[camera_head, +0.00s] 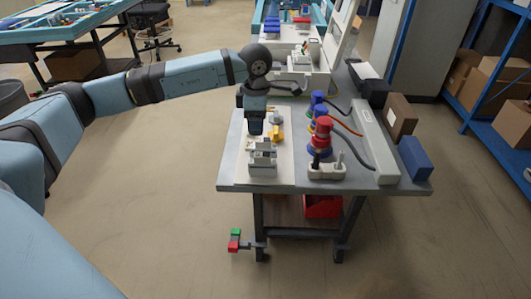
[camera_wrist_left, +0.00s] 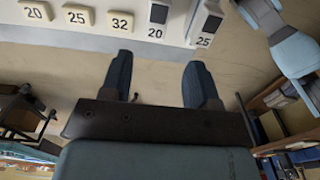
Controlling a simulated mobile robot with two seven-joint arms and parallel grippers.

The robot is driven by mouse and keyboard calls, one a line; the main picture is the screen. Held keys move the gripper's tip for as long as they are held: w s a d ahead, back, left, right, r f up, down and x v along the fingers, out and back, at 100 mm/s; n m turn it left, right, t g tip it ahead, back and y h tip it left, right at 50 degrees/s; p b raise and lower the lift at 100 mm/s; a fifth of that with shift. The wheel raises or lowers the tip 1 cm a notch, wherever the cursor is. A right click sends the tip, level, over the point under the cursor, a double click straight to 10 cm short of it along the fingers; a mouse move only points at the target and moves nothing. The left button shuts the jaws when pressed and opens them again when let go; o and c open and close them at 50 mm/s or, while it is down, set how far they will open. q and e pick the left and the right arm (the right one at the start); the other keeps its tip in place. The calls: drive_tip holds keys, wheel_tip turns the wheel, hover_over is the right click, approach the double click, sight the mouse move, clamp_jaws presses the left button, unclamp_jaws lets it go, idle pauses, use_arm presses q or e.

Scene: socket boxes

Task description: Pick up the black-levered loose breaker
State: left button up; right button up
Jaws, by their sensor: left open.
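My left gripper (camera_head: 255,130) points down over the left part of the work table (camera_head: 232,172). In the left wrist view its two dark fingers (camera_wrist_left: 160,68) are spread, with nothing between them. Near the top edge of that view are two pale pieces with dark parts, one above a 20 label (camera_wrist_left: 155,32) and one above a 25 label (camera_wrist_left: 203,41); both are cut off, and I cannot tell which is the black-levered loose breaker. In the head view, grey-white breaker-like pieces (camera_head: 262,160) stand just below and in front of the gripper. My right gripper is not in view.
Pale tags reading 20, 25 and 32 (camera_wrist_left: 76,15) lie left in the wrist view. A yellow part (camera_head: 276,134) sits beside the gripper.

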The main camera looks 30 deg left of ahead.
sight(258, 147)
use_arm(q)
wheel_tip(258, 147, down, 5)
drive_tip(key=shift+r, duration=0.15)
drive_tip(key=shift+w+a+f+b, duration=0.1)
drive_tip(key=shift+w+f+b, duration=0.1)
drive_tip(key=shift+f, duration=1.15)
drive_tip(key=shift+w+f+b, duration=0.1)
drive_tip(key=shift+w+f, duration=0.05)
drive_tip(key=shift+f, duration=1.15)
drive_tip(key=c, duration=1)
